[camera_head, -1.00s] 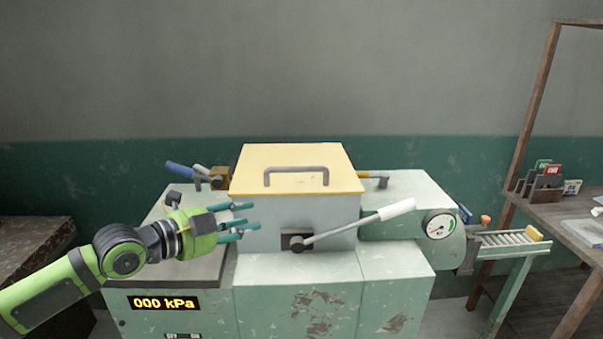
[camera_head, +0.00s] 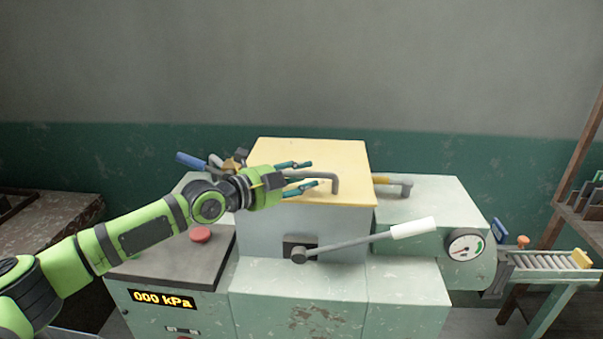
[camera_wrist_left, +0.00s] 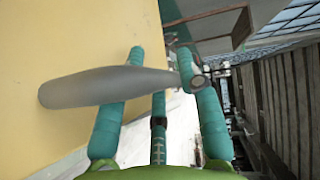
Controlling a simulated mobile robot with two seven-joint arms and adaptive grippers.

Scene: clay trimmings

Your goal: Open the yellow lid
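The yellow lid (camera_head: 315,153) lies flat and closed on a grey box (camera_head: 340,222) in the middle of the machine. It also fills the left of the left wrist view (camera_wrist_left: 60,35). Its grey bar handle (camera_head: 335,186) is partly hidden behind my left gripper (camera_head: 311,173). The gripper's teal fingers are spread at the handle's left part, over the lid. In the left wrist view the handle (camera_wrist_left: 85,88) crosses the spread fingers (camera_wrist_left: 162,62); I cannot tell whether they touch it. My right gripper is not in view.
A lever with a white grip (camera_head: 413,228) sticks out in front of the box. A red button (camera_head: 201,234) is on the left dark top, above a 000 kPa display (camera_head: 163,299). A gauge (camera_head: 466,246) and roller conveyor (camera_head: 545,261) are at the right.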

